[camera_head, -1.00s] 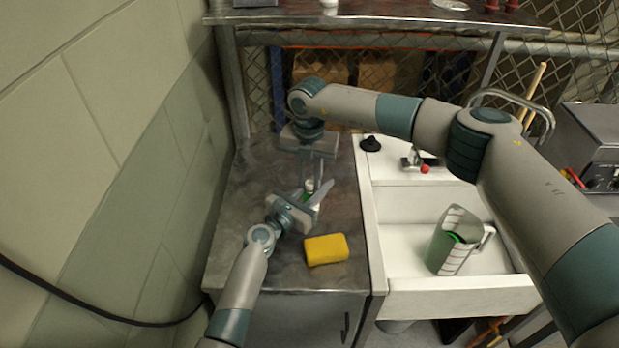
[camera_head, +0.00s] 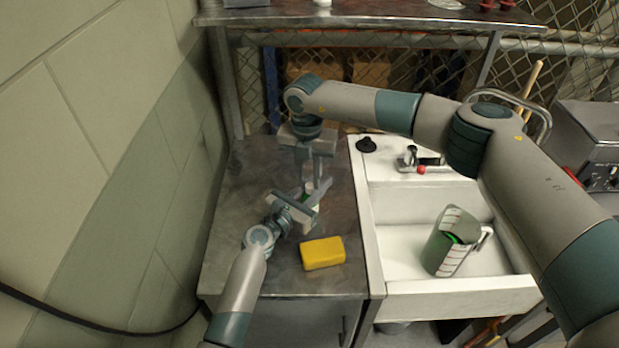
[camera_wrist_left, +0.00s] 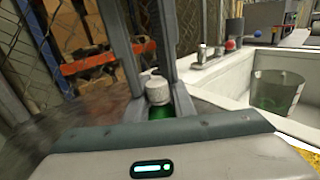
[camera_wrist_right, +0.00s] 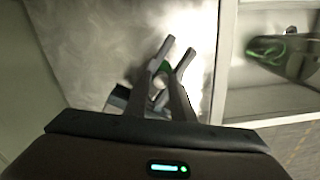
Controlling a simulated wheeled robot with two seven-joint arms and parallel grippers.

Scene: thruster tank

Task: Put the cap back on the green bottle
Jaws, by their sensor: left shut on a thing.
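The green bottle (camera_wrist_left: 160,113) stands upright on the metal counter, mostly hidden. The white ribbed cap (camera_wrist_left: 158,90) sits at its top in the left wrist view; I cannot tell whether it is screwed tight. Green also shows between fingers in the right wrist view (camera_wrist_right: 163,68). My left gripper (camera_head: 319,194) is shut on the bottle from the side, just below the cap. My right gripper (camera_head: 311,178) points down from above, its fingers apart, over the cap; I see no clear contact with the cap.
A yellow sponge (camera_head: 322,253) lies on the counter (camera_head: 235,240) near the front. To the right is a white sink (camera_head: 400,285) holding a clear jug (camera_head: 450,240) with green inside. A black stopper (camera_head: 367,144) sits on the sink's back corner. A wall bounds the left side.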

